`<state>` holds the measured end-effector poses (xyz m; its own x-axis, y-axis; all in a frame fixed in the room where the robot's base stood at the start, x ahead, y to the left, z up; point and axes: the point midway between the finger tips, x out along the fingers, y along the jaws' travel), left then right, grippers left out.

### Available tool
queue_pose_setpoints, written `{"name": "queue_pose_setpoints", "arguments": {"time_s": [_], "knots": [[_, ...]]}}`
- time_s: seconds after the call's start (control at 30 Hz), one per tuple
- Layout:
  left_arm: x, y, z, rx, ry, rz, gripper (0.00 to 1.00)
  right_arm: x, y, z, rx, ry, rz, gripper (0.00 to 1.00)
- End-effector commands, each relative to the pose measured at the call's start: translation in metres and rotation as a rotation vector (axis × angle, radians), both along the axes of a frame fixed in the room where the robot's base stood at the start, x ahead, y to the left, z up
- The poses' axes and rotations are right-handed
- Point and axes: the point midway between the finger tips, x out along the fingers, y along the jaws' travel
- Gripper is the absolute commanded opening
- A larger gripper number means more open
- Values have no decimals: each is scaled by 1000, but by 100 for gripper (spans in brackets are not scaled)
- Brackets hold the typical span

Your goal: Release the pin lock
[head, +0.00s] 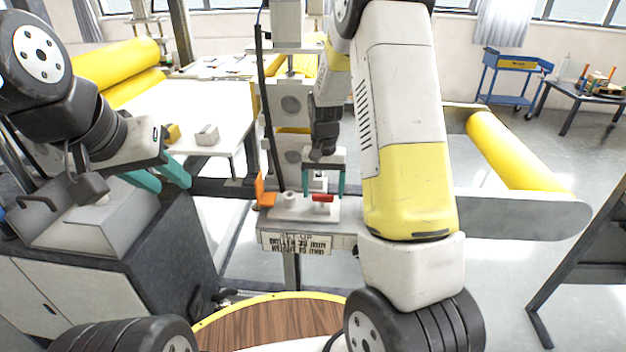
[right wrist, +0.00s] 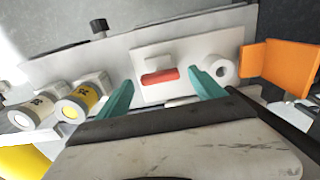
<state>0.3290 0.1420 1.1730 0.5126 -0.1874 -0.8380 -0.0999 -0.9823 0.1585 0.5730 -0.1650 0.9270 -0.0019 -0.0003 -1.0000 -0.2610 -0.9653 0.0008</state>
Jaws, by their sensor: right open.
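A red bar (head: 323,198), which looks like the pin lock's handle, sits on a white block on the machine's pale ledge. In the right wrist view the red bar (right wrist: 161,76) lies crosswise on a white plate (right wrist: 148,96). My right gripper (head: 324,192) is open above the ledge, with its teal fingers on either side of the bar. In the right wrist view its fingertips (right wrist: 161,82) stand left and right of the bar, apart from it. My left gripper (head: 172,184) is open and empty at the left, near a grey cabinet.
A white round knob (right wrist: 220,70) and an orange flap (right wrist: 280,66) stand right of the bar in the wrist view. White and yellow cylinders (right wrist: 78,104) lie to the left. A label plate (head: 296,243) hangs below the ledge. A yellow roll (head: 515,150) lies at the right.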

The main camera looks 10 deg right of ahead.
Motion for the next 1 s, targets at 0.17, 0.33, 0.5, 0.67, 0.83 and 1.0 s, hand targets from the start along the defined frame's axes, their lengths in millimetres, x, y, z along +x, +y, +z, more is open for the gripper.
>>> {"name": "queue_pose_setpoints", "arguments": {"time_s": [0.17,0.33,0.5,0.67,0.83,1.0], "knots": [[0,0,0,0,0,0,36,2,0,34,0,-6,1,78],[0,0,0,0,0,0,36,1,0,57,1,-4,1,78],[0,0,0,0,0,0,36,1,0,66,0,-3,1,78],[0,0,0,0,0,0,36,0,0,66,0,-2,1,78],[0,0,0,0,0,0,36,-1,0,70,4,-7,2,78],[0,0,0,0,0,0,36,-21,2,108,45,-68,26,78]]}}
